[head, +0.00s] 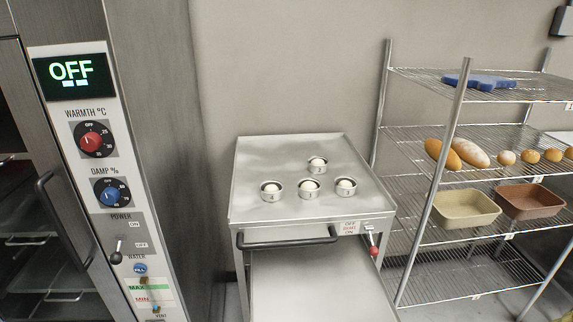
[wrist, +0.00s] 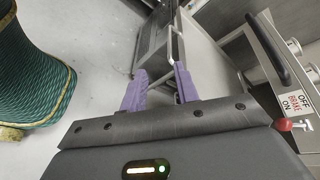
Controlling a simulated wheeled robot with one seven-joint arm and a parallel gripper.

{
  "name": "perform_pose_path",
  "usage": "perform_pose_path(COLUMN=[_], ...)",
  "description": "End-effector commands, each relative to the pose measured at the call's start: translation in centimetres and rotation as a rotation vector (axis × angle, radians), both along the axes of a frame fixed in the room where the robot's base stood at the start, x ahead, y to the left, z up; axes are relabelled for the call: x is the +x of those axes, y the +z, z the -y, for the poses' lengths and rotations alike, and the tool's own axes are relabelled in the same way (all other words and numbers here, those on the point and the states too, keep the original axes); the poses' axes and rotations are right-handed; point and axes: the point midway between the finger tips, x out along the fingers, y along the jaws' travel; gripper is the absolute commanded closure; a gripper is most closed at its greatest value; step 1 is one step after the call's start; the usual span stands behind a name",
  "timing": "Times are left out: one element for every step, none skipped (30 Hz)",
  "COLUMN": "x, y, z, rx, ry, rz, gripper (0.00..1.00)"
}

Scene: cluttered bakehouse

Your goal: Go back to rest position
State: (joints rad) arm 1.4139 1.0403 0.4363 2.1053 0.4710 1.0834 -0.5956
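My gripper (wrist: 160,85) shows only in the wrist view. Its two purple fingers stand apart with nothing between them. The steel table (head: 250,205) stands in the middle of the head view, with several small numbered cups holding pale dough balls on top. A red-knobbed brake lever (head: 373,250) is on its right front, and the lever also shows in the wrist view (wrist: 286,125). My arm is not in the head view.
A proofer cabinet (head: 125,165) with an OFF display stands at left. A wire rack (head: 455,125) with loaves, rolls and two pans stands at right. A dark handle bar (head: 285,243) juts from the table's front.

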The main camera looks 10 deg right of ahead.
Motion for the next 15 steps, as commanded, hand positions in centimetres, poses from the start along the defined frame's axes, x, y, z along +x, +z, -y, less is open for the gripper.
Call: perform_pose_path(x=[0.2, 0.3, 0.3, 0.4, 0.4, 0.5, 0.5, 0.6, 0.7, 0.7, 0.8, 0.9, 1.0, 1.1, 1.3], y=[0.8, 1.0, 1.3, 1.6, 1.9, 2.2, 2.5, 2.8, 3.2, 3.6, 3.9, 4.4, 4.8, 5.2, 5.8], z=[-0.8, -1.2, -1.7, -2.1, -2.4, -2.9, -3.2, -3.5, -3.9, -4.2, -4.4, -4.8, -5.0, -5.3, -5.6], rx=[-0.050, -0.080, -0.124, -0.158, -0.194, -0.241, -0.276, -0.311, -0.360, -0.396, -0.432, -0.482, -0.517, -0.554, -0.602], ry=[0.051, 0.078, 0.116, 0.144, 0.170, 0.206, 0.230, 0.255, 0.285, 0.308, 0.329, 0.356, 0.376, 0.395, 0.418], rz=[-0.026, -0.044, -0.066, -0.081, -0.097, -0.112, -0.124, -0.133, -0.144, -0.150, -0.155, -0.158, -0.160, -0.160, -0.157], gripper=[0.69, 0.69, 0.69, 0.69, 0.69, 0.69, 0.69, 0.69, 0.69, 0.69, 0.69, 0.69, 0.69, 0.69, 0.69])
